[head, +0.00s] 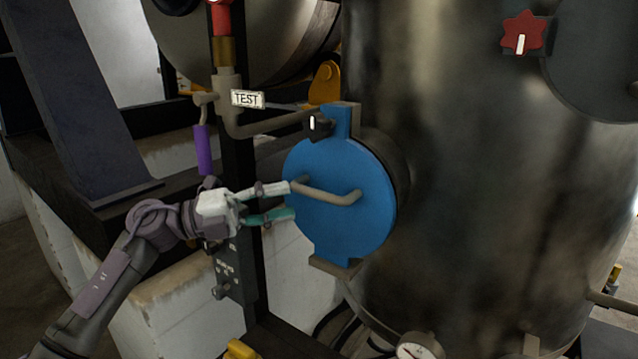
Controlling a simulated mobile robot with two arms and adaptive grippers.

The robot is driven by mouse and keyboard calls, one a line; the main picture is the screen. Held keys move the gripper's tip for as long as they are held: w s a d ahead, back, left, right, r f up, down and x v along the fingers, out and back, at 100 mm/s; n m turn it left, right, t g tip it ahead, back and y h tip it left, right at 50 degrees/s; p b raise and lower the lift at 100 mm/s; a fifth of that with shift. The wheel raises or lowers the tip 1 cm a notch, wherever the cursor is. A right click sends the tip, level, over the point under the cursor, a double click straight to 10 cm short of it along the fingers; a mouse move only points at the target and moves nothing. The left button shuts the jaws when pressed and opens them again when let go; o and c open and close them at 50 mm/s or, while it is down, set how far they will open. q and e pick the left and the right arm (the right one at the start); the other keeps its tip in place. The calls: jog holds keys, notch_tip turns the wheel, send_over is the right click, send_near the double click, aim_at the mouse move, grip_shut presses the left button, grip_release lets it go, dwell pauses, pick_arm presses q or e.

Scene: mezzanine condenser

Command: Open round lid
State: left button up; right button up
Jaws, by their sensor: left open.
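The round blue lid (345,215) sits on the side of a large metal tank, in the middle of the head view. It looks closed against its dark neck. A grey bar handle (330,194) runs across its face. A black knob (319,126) is at its top, by a blue tab. My left gripper (288,201) comes in from the left and is open, with its fingertips at the lid's left edge, near the left end of the handle. I cannot tell whether a finger touches the handle. My right gripper is not in view.
The metal tank (460,180) fills the right side, with a red knob (524,33) at the upper right. A TEST sign (247,99), pipes and a purple valve lever (203,150) stand left of the lid. A gauge (415,351) is below.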

aim_at(312, 195)
pick_arm(q)
jog(key=d, duration=0.2)
jog(key=d+p, duration=0.1)
jog(key=d, duration=0.1)
jog(key=d+r+p, duration=0.1)
jog(key=d, duration=0.1)
jog(key=shift+w, duration=0.35)
jog(key=shift+w+d, duration=0.1)
jog(key=shift+d, duration=0.3)
grip_shut()
